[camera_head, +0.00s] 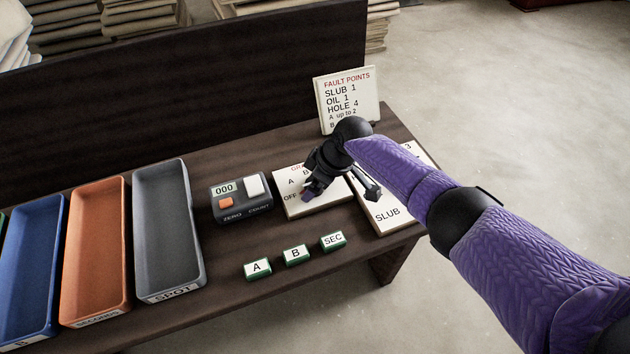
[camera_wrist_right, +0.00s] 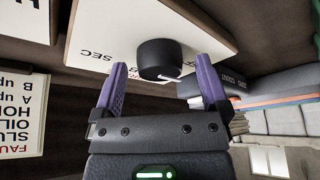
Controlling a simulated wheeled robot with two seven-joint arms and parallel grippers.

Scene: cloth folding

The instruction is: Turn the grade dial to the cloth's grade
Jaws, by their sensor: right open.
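The white grade dial plate (camera_head: 293,207) lies on the table, with A, B and OFF readable in the head view. Its black round dial (camera_wrist_right: 160,58) has a white mark on the side toward the lower right of the right wrist view. SEC (camera_wrist_right: 97,55) is printed upside down left of the dial there. My right gripper (camera_head: 312,192) is over the plate and hides the dial in the head view. In the wrist view its purple fingers (camera_wrist_right: 162,72) are spread, one on each side of the dial; contact cannot be told. My left gripper is out of view.
A counter (camera_head: 241,212) reading 000 stands left of the plate. A, B and SEC blocks (camera_head: 295,255) lie in front. Blue, orange and grey trays (camera_head: 170,225) fill the left. A FAULT POINTS card (camera_head: 347,95) stands behind. A SLUB card (camera_head: 388,216) lies right, by the table edge.

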